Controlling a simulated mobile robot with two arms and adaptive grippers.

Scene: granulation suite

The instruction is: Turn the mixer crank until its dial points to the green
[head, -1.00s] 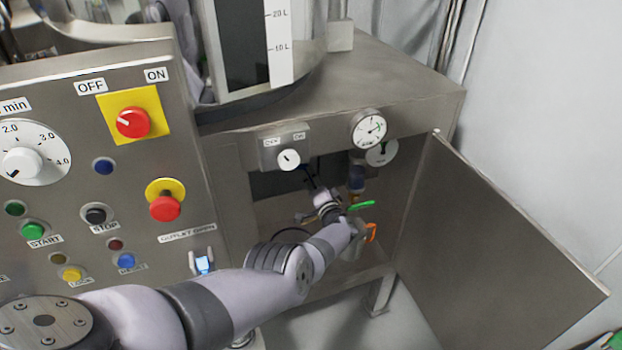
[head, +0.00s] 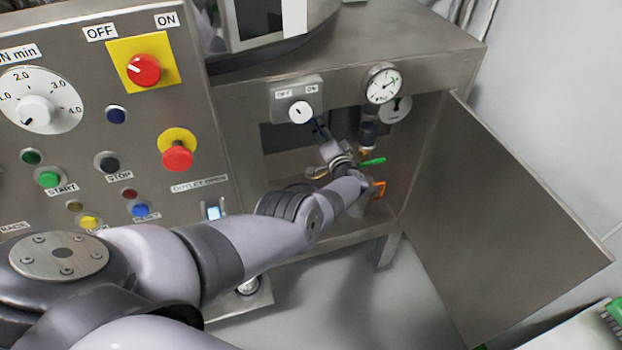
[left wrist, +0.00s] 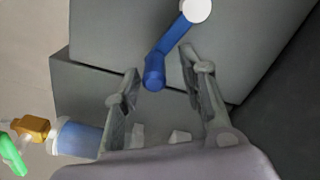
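A blue crank (left wrist: 170,45) with a white round hub shows in the left wrist view. Its free end lies between the two spread fingers of my left gripper (left wrist: 158,62), with gaps to both fingers. In the head view the gripper (head: 320,132) is small and partly hidden by my arm, just below the switch box (head: 297,97) marked OFF and ON. A round white dial gauge (head: 383,85) with a small green mark sits right of that box. Its needle is too small to read surely. My right gripper is out of view.
A green-handled valve (head: 372,162) and an orange part (head: 379,189) are right of my wrist. An open cabinet door (head: 500,220) stands at the right. A control panel (head: 100,150) fills the left.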

